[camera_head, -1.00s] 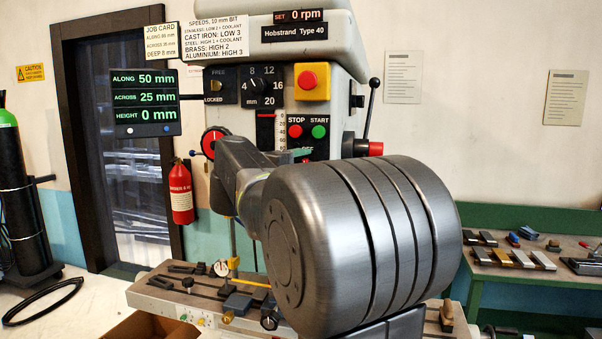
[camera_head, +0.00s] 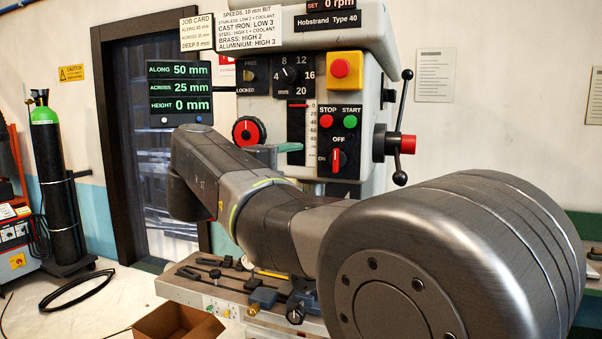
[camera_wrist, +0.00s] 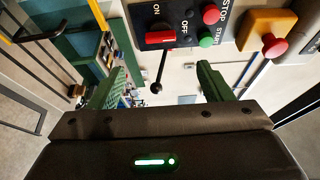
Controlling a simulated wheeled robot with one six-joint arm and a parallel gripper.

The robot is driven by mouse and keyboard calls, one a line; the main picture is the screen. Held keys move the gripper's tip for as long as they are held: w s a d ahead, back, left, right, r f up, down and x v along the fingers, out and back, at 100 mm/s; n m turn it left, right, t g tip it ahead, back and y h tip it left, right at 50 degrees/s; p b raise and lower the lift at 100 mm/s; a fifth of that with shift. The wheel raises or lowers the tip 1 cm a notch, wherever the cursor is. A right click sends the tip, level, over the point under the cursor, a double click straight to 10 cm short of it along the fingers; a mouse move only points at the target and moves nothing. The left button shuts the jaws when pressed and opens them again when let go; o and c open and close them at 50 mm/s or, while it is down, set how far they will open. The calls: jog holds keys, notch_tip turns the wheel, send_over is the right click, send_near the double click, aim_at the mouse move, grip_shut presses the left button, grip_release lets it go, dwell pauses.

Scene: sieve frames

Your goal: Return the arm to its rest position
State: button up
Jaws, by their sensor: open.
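My arm (camera_head: 275,215) is raised and bent in front of the drilling machine, with its large round joint filling the lower right of the head view. In the head view a green finger of my gripper (camera_head: 265,153) shows beyond the arm, before the machine's front; the rest is hidden. In the wrist view my gripper (camera_wrist: 160,69) has its two green fingers wide apart with nothing between them. Beyond them are the machine's switch panel (camera_wrist: 178,34) and a lever's black knob (camera_wrist: 156,88). That view is turned on its side.
The drilling machine's head (camera_head: 280,75) stands close behind my arm, with a lever (camera_head: 402,110) at its right. Its work table (camera_head: 185,287) holds clamps and a vise below. A cardboard box (camera_head: 190,323) is in front. A gas cylinder (camera_head: 50,165) stands left; floor between is partly clear.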

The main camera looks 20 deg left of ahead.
aim_at(333, 161)
jog(key=shift+s, duration=0.15)
jog(key=p+x, duration=0.3)
jog(key=x, duration=1.1)
jog(key=shift+s+a, duration=0.1)
